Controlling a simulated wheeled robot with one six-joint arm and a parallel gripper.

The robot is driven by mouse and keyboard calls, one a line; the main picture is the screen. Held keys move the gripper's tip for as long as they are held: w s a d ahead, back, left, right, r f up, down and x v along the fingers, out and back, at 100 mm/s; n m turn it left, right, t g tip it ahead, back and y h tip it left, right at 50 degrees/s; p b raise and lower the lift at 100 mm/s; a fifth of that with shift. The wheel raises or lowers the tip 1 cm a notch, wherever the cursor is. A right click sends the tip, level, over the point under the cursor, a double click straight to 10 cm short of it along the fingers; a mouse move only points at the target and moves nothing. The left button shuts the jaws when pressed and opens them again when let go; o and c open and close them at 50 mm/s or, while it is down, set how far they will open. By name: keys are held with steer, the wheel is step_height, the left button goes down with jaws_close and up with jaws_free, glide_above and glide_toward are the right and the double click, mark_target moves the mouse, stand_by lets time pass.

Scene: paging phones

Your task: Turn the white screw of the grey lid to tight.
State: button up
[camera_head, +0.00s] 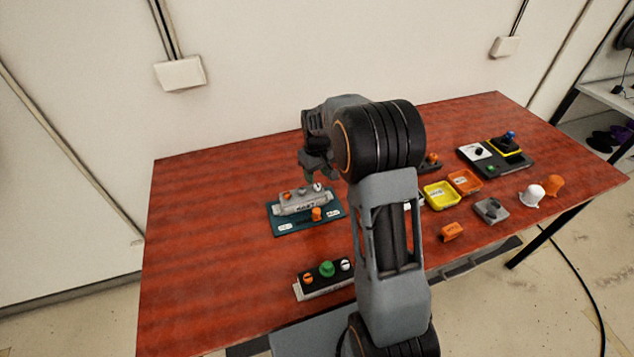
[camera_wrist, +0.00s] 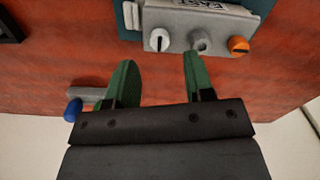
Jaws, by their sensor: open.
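The grey lid (camera_head: 303,205) lies on a teal base plate (camera_head: 275,226) on the table; it also shows at the top of the wrist view (camera_wrist: 180,17). Its white screw (camera_wrist: 159,40) has a dark slot running roughly up and down in the wrist view, and shows small in the head view (camera_head: 317,187). An orange screw (camera_wrist: 238,45) sits at the lid's other end, with a grey knob (camera_wrist: 201,44) between. My gripper (camera_wrist: 157,68) is open and empty, its green fingers apart and clear of the white screw. In the head view my gripper (camera_head: 317,172) hangs just behind the lid.
A block (camera_head: 312,290) with orange, green and white knobs stands in front. Yellow (camera_head: 428,203) and orange (camera_head: 464,191) trays stand right of my arm. A blue knob (camera_wrist: 73,109) shows near my left finger in the wrist view. The table's left side is clear.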

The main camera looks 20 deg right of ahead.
mark_target(317, 184)
steer(key=shift+f, duration=2.3)
jaws_close()
